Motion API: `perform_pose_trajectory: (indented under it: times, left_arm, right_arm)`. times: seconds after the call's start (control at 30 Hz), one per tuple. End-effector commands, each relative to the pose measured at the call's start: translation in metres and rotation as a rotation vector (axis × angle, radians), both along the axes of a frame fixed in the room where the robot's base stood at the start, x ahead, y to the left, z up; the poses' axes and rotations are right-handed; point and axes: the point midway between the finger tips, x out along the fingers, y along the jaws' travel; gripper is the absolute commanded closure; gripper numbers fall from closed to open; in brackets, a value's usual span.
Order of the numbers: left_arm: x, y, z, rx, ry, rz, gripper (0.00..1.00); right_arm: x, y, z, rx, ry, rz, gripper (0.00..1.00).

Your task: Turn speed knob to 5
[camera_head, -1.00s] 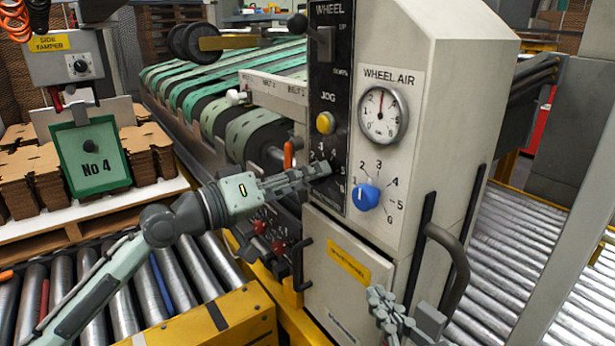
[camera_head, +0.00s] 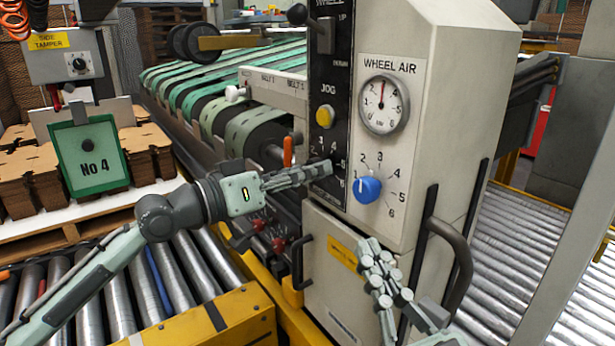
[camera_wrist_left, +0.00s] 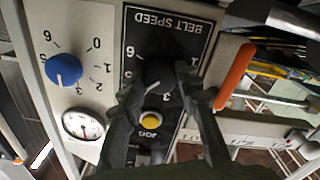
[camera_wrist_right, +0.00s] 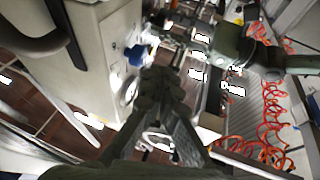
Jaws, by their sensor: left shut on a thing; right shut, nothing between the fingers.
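I cannot read where the knob points. My right gripper (camera_head: 368,246) is shut and empty in front of the cabinet door, below the blue knob. Its closed fingers also show in the right wrist view (camera_wrist_right: 158,85).
The blue wheel air knob (camera_head: 367,190) and a pressure gauge (camera_head: 383,104) are right of the black panel. A yellow jog button (camera_head: 325,116) is above the left gripper. An orange lever (camera_head: 288,151) stands left of the panel. A dark handle (camera_head: 450,262) is beside my right gripper.

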Motion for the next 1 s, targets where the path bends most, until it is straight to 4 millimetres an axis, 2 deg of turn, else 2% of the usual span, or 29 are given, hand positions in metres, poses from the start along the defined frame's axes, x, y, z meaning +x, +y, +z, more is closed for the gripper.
perform_pose_trajectory:
  times: [0.5,1.0]
  left_arm:
    - [0.000,0.000,0.000,0.199,-0.273,0.004,0.97]
    - [0.000,0.000,0.000,0.233,-0.320,0.005,0.97]
  right_arm:
    - [-0.006,-0.009,0.021,0.051,-0.162,-0.018,1.00]
    - [-0.008,-0.011,0.024,0.059,-0.183,-0.020,1.00]
